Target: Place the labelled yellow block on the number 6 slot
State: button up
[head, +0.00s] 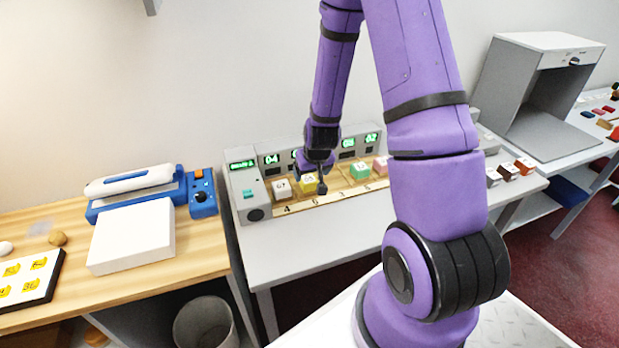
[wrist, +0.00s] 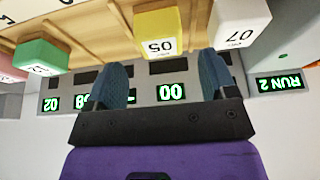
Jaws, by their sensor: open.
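The yellow block (head: 309,185) sits in a wooden bay, second from the left on the grey console. In the wrist view the yellow block (wrist: 158,22) shows a white label that appears, upside down, to read 05. My gripper (head: 318,184) is at the yellow block in the head view and partly covers it. In the wrist view my gripper (wrist: 162,62) is open, its two blue fingers spread on either side of the block's label, with nothing held. The numbered front strip (head: 330,199) is too small to read surely; the number 6 slot cannot be told.
A white block (head: 282,188) stands left of the yellow one; green (head: 360,172) and pink (head: 380,164) blocks stand right. The bay between yellow and green looks empty. Lit displays (wrist: 171,92) line the console. A blue device (head: 202,193) stands on the wooden table left.

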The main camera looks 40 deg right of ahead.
jog(key=s+a+r+n, duration=0.1)
jog(key=s+a+r, duration=0.2)
jog(key=r, duration=0.6)
jog(key=s+a+r+y, duration=0.1)
jog(key=s+a+r, duration=0.2)
jog(key=r, duration=0.5)
jog(key=s+a+r+n, duration=0.1)
jog(key=s+a+r, duration=0.15)
jog(key=r, duration=0.65)
jog(key=s+a+r, duration=0.2)
jog(key=s+r, duration=0.3)
jog(key=s, duration=0.3)
jog(key=s+a+r+n+t, duration=0.1)
jog(key=s+a+r, duration=0.1)
jog(key=s+r, duration=0.3)
jog(key=s, duration=0.3)
jog(key=shift+r, duration=0.25)
jog(key=shift+w, duration=0.1)
jog(key=shift+c, duration=0.2)
